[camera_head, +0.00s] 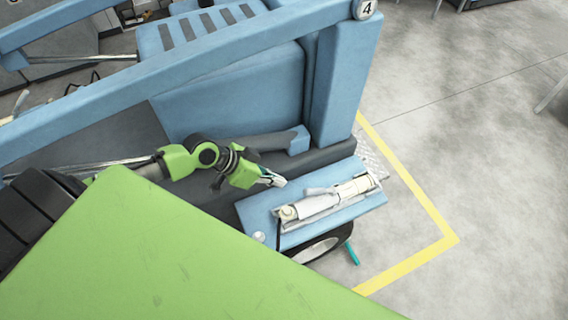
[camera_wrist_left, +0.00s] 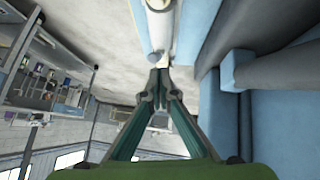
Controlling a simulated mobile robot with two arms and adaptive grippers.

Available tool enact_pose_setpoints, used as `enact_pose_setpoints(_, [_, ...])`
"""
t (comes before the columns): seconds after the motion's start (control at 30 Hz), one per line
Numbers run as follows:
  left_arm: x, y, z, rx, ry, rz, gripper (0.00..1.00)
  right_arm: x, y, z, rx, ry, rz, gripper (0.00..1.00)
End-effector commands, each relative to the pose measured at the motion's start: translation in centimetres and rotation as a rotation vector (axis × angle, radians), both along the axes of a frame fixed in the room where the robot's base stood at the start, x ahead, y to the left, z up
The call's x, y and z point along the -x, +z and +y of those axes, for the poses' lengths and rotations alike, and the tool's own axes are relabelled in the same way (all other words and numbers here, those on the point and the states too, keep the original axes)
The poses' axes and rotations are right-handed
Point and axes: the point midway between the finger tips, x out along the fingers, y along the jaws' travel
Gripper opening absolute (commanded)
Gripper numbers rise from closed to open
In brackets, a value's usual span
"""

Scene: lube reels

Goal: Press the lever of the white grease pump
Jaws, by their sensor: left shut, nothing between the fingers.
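The white grease pump (camera_head: 320,204) lies lengthwise on a blue step-like ledge of the vehicle in the head view. A thin pale bar along its upper side looks like its lever (camera_head: 319,191), but the detail is small. My left gripper (camera_head: 279,181) is shut and empty, a little up and left of the pump's left part, seemingly apart from it. In the left wrist view the closed fingertips (camera_wrist_left: 159,76) point toward the end of a white cylindrical part of the pump (camera_wrist_left: 160,28). Contact cannot be told there. My right gripper is not seen.
The blue vehicle body (camera_head: 340,80) rises behind the ledge (camera_head: 262,218), with a wheel (camera_head: 325,246) below it. A small teal piece (camera_head: 352,253) shows by the wheel; I cannot tell what it is. Clear grey floor (camera_head: 480,150) with a yellow line lies to the right.

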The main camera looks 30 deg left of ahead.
Motion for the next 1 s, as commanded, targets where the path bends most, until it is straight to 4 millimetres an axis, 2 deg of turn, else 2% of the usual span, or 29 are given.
enact_pose_setpoints(0.2, [-1.8, 3.0, -2.6, 0.012, 0.024, -0.035, 0.0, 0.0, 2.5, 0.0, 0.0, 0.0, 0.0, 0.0])
enact_pose_setpoints(0.4, [-3.2, 4.9, -4.0, 0.006, 0.07, -0.048, 0.0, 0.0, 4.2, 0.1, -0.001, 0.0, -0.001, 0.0])
enact_pose_setpoints(1.0, [-3.8, 5.0, -4.4, -0.003, 0.096, -0.044, 0.0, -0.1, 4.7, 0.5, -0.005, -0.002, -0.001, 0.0])
